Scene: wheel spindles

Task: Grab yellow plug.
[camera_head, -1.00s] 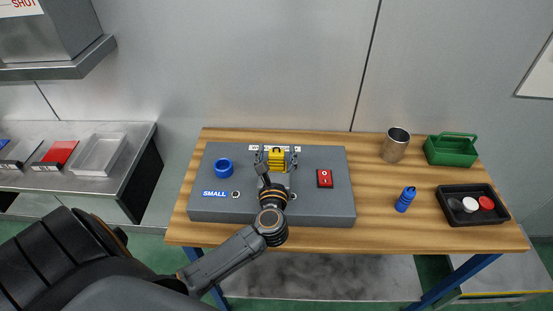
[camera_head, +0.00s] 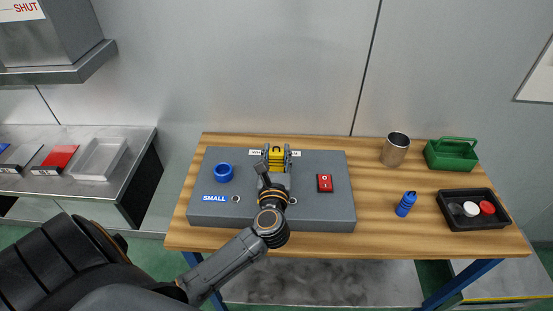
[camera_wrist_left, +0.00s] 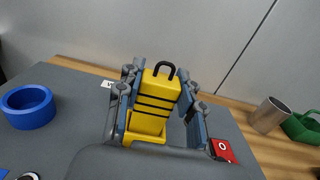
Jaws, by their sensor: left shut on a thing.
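The yellow plug (camera_wrist_left: 157,88) has dark stripes and a black loop on top. It stands upright on the grey box (camera_head: 325,212), seated in or against a yellow base (camera_wrist_left: 146,139); I cannot tell which. My left gripper (camera_head: 277,153) is shut on the plug, with one finger on each side of it. In the left wrist view the fingers (camera_wrist_left: 158,100) flank the plug. In the head view the plug (camera_head: 276,156) is partly hidden by the gripper. My right gripper is not in view.
On the grey box are a blue ring (camera_head: 223,172) at left and a red switch (camera_head: 325,183) at right. The wooden table (camera_head: 380,225) also holds a metal cup (camera_head: 395,149), a blue bottle (camera_head: 406,204), a green carrier (camera_head: 451,154) and a black tray (camera_head: 447,219).

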